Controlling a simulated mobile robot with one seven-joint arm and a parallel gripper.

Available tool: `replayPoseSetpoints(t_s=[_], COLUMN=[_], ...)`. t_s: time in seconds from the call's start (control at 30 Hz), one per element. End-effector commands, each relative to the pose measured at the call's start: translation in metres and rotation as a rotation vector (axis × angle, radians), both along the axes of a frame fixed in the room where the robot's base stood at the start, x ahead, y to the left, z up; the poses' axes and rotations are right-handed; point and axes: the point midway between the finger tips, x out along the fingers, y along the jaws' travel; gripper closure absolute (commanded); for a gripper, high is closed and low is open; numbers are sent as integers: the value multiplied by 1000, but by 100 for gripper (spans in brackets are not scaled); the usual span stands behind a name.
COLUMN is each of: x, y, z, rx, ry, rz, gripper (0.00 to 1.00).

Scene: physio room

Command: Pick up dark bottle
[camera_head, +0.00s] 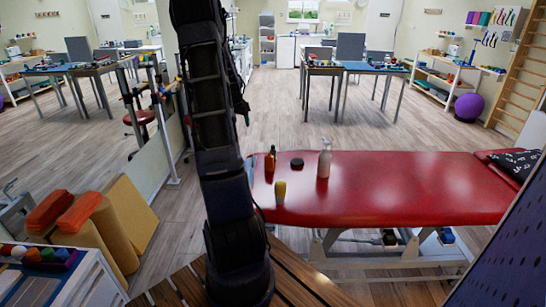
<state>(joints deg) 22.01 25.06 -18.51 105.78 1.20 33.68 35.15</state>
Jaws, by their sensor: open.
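The dark bottle (270,163), amber-brown with a dark top, stands upright near the left end of the red treatment table (420,185). Close around it on the same table are a low black round object (296,163), a yellow upright object (280,192) nearer to me, and a pale spray bottle (324,160) to the right. My arm rises just left of the dark bottle and leaves the picture at the top. My gripper is not in view. The bottle looks unobstructed, with nothing in contact with it.
The right half of the red table is bare up to a dark patterned cushion (515,162). Orange and tan rolls (80,215) stand at the left, above a white shelf unit (70,275). A dark panel (505,250) fills the lower right corner. Wooden floor lies open behind the table.

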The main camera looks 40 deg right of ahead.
Motion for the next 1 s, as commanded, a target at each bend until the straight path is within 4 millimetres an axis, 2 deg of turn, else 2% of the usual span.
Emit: replayPoseSetpoints(t_s=[0.03, 0.3, 0.5, 0.7, 0.87, 1.0], x=[0, -8, -19, -25, -26, -26], y=[-18, -103, -150, -170, -175, -181], z=[-16, -88, -132, -153, -162, -179], rx=[-6, -49, -80, -94, -95, -94], ry=[10, 36, 50, 55, 56, 57], rz=[-31, -184, -268, -303, -306, -307], gripper=[40, 40, 40, 40, 40, 40])
